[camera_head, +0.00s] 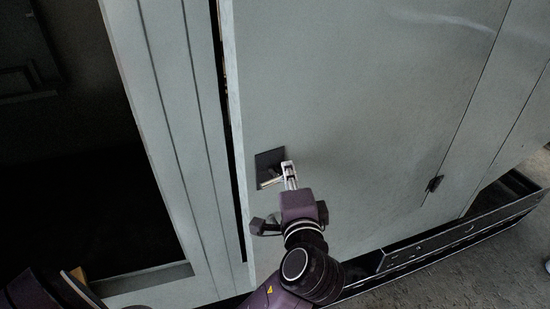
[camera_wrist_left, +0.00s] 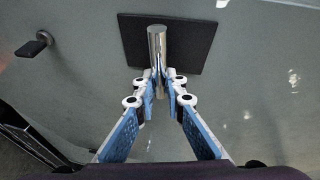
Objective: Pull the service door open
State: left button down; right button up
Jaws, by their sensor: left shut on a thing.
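The service door (camera_head: 360,90) is a large grey-green panel. A narrow dark gap runs along its left edge beside the frame (camera_head: 180,110), so it looks slightly ajar. A dark square plate (camera_head: 267,160) sits low near that edge; it also shows in the left wrist view (camera_wrist_left: 195,42). A shiny metal bar handle (camera_wrist_left: 157,45) stands out in front of the plate. My left gripper (camera_head: 289,175) is at the handle, its fingers (camera_wrist_left: 158,82) closed on the bar from both sides. The fingers hide part of the bar.
A small dark fitting (camera_head: 434,184) sticks out of the panel's lower right. A dark base rail (camera_head: 450,235) runs below the enclosure, above grey floor (camera_head: 480,275). A dark opening (camera_head: 75,190) lies left of the frame.

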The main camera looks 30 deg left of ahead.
pick_arm(q)
jog(key=shift+n+g, duration=0.3)
jog(key=shift+g, duration=0.1)
jog(key=d, duration=0.1)
jog(key=s+d, duration=0.2)
jog(key=d, duration=0.1)
jog(key=shift+f, duration=0.2)
jog(key=shift+y, duration=0.3)
jog(key=c, duration=2)
grip_release()
jog(key=shift+w+a+r, duration=0.1)
jog(key=shift+a+r, duration=0.05)
jog(key=shift+o, duration=0.2)
jog(key=v, duration=0.8)
